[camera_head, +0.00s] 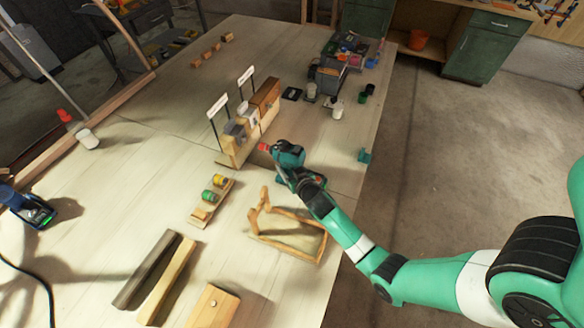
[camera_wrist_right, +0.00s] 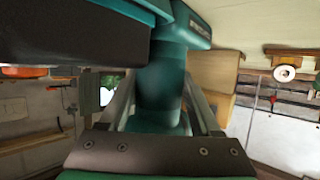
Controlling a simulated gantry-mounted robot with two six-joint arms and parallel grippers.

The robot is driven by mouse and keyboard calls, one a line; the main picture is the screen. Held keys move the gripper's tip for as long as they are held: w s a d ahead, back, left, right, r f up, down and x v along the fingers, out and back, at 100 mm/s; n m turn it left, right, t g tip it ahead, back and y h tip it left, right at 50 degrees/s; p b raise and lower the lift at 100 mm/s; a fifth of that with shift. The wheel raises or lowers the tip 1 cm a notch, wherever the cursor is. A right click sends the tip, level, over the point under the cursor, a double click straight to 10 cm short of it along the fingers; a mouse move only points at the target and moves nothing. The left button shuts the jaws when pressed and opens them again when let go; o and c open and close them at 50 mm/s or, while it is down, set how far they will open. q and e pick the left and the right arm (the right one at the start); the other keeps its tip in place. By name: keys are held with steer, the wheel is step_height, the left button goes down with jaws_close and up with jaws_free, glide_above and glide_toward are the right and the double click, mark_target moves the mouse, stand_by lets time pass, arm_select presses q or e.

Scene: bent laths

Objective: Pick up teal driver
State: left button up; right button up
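The teal driver (camera_head: 288,153) stands near the middle of the bench in the head view, its red-tipped nose pointing left. My right arm reaches in from the right, and my right gripper (camera_head: 303,179) is at the driver's handle. In the right wrist view the driver's teal handle (camera_wrist_right: 165,92) stands between the two fingers of my right gripper (camera_wrist_right: 160,80), which appear closed against its sides. Whether the driver's base still touches the bench is hard to tell. My left gripper is not in view.
A wooden frame (camera_head: 288,239) lies just in front of the driver. A wooden block row (camera_head: 236,146) with upright tools stands to its left. A small rack (camera_head: 206,207) with coloured rolls, a blue device (camera_head: 32,211) and long laths (camera_head: 166,285) lie further left and front. The bench's right edge is close.

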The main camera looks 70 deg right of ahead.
jaws_close()
steer(key=shift+r, duration=0.15)
steer(key=shift+r, duration=0.1)
